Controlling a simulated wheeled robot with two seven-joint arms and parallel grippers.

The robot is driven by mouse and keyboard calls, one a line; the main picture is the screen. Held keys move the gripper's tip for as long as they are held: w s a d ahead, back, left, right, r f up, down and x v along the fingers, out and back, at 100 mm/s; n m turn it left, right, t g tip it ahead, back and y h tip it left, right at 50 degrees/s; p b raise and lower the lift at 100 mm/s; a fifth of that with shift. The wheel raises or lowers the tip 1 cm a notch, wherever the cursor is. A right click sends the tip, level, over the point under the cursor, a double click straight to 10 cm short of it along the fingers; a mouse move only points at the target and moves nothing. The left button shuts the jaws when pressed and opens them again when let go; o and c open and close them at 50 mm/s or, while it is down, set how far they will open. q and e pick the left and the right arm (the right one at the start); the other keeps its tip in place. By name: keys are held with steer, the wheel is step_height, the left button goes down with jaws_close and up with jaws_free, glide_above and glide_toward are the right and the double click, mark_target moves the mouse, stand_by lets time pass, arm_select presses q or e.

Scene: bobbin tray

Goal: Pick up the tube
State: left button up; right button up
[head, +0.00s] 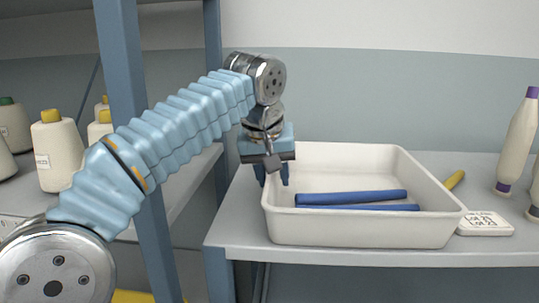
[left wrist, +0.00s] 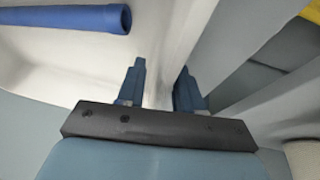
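A white tray (head: 365,229) stands on the shelf. A blue tube (head: 352,198) lies in it, roughly left to right. A second blue strip (head: 375,208), apparently another tube, shows in front of it, partly hidden by the front wall. My left gripper (head: 272,181) points down at the tray's left wall, left of the tubes. In the left wrist view its two fingers (left wrist: 160,82) are apart with nothing held, and the pale tray wall (left wrist: 172,40) shows between them. One blue tube (left wrist: 65,19) with a hollow end shows at upper left there, clear of the fingers. My right gripper is not in view.
A white tag with lot lettering (head: 485,224) and a yellow object (head: 455,180) lie right of the tray. Pale bobbins (head: 517,145) stand at far right. A blue shelf post (head: 130,100) and yarn cones (head: 57,152) are at left, behind my arm.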

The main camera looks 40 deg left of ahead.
arm_select(q)
steer(key=shift+o, duration=0.2)
steer(key=p+v, duration=0.1)
steer(key=v, duration=1)
steer(key=m+g+h, duration=0.2)
steer(key=m+h, duration=0.3)
steer(key=m, duration=1.2)
glide_above(359, 206)
steer(key=s+a, duration=0.3)
steer(key=a, duration=0.1)
steer(key=shift+f, duration=1.1)
steer(key=x, duration=1.1)
steer(key=shift+w, duration=0.3)
steer(key=shift+c, duration=0.4)
jaws_close()
